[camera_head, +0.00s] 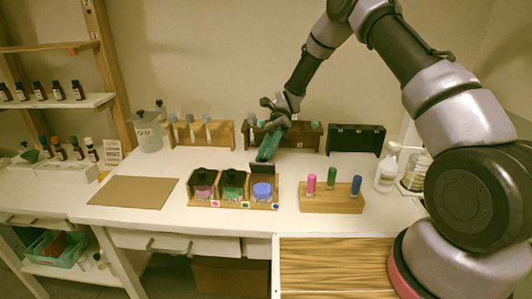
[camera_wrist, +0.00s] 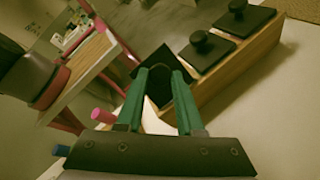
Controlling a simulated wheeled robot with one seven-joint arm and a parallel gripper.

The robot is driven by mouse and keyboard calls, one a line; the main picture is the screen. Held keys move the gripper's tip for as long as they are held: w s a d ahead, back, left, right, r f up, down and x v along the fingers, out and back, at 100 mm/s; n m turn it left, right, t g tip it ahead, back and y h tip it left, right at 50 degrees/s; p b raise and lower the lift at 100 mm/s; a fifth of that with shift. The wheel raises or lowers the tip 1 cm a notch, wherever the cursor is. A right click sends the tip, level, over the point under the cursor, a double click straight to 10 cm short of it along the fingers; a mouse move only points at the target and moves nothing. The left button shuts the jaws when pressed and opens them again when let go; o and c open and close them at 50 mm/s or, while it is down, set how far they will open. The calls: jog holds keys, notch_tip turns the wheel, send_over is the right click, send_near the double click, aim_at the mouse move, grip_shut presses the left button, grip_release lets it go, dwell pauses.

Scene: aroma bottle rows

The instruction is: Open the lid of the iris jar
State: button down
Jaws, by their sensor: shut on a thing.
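The wooden jar stand (camera_head: 232,206) holds three jars in a row. The right jar (camera_head: 262,191) shows blue-violet contents and its top is uncovered; I take it as the iris jar, its label being too small to read. Its black lid (camera_head: 259,169) stands tilted up at the jar's back edge. My gripper (camera_head: 265,157) has green fingers and is shut on this lid, at its upper part. In the wrist view the lid (camera_wrist: 158,88) shows dark between and beyond the fingers (camera_wrist: 163,73). Whether the lid is hinged to the stand cannot be told.
The pink jar (camera_head: 203,184) and green jar (camera_head: 233,184) have flat black lids with knobs. A block with three coloured vials (camera_head: 331,197) stands to the right. Wooden racks (camera_head: 201,133) stand behind. A brown mat (camera_head: 134,192) lies left; the counter between is clear.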

jog(key=c, duration=0.5)
grip_release()
jog(key=shift+v, duration=5.4)
jog(key=shift+d, duration=0.1)
